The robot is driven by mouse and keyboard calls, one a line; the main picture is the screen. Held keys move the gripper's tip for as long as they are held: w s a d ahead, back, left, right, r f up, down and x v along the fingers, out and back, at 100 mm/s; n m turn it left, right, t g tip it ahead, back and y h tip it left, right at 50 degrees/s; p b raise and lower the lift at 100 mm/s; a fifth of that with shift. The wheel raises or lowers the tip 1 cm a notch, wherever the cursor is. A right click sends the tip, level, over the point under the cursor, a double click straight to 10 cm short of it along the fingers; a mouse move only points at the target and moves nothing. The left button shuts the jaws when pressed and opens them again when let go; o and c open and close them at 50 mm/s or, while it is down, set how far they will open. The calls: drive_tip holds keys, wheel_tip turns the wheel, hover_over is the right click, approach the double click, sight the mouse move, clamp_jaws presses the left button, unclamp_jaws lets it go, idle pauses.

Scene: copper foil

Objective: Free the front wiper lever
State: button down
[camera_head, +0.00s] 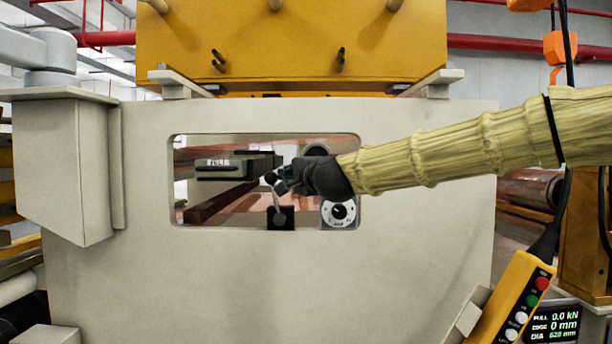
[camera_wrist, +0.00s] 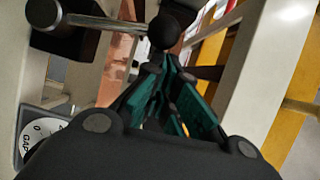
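A lever with a black ball knob (camera_head: 270,178) stands in the window of the pale panel, its metal shaft rising from a black base block (camera_head: 281,217). My gripper (camera_head: 284,184) reaches into the window from the right, its tips beside the knob. In the wrist view the knob (camera_wrist: 163,32) sits just beyond the teal-padded fingertips of my gripper (camera_wrist: 165,68), and the shaft runs left to a dark block (camera_wrist: 62,28). The knob does not appear between the pads; whether it touches the tips is unclear. The tips look close together, and their exact gap is hard to see.
A dark labelled bar (camera_head: 228,165) lies left of the knob. A white-faced dial (camera_head: 340,212) sits close below my wrist, and it also shows in the wrist view (camera_wrist: 38,133). The window's rim (camera_head: 172,190) surrounds everything. A yellow pendant (camera_head: 512,300) hangs at lower right.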

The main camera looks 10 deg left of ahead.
sight(268, 174)
drive_tip(key=a, duration=0.2)
drive_tip(key=a+b, duration=0.1)
drive_tip(key=a, duration=0.1)
drive_tip(key=shift+s+r, duration=0.1)
drive_tip(key=shift+s, duration=0.3)
drive_tip(key=shift+s+a, duration=0.1)
drive_tip(key=shift+a, duration=0.7)
drive_tip(key=a+p, duration=0.1)
drive_tip(key=a+f+n+p, duration=0.1)
drive_tip(key=a+f+n+h+p, duration=0.1)
drive_tip(key=a, duration=0.1)
drive_tip(key=shift+s+g, duration=0.35)
drive_tip(key=shift+g, duration=0.05)
drive_tip(key=shift+f, duration=0.1)
drive_tip(key=s+d+r+b, duration=0.2)
drive_tip(key=s+d+r, duration=0.4)
drive_tip(key=s, duration=0.1)
drive_tip(key=shift+s+r, duration=0.2)
drive_tip(key=shift+r, duration=0.1)
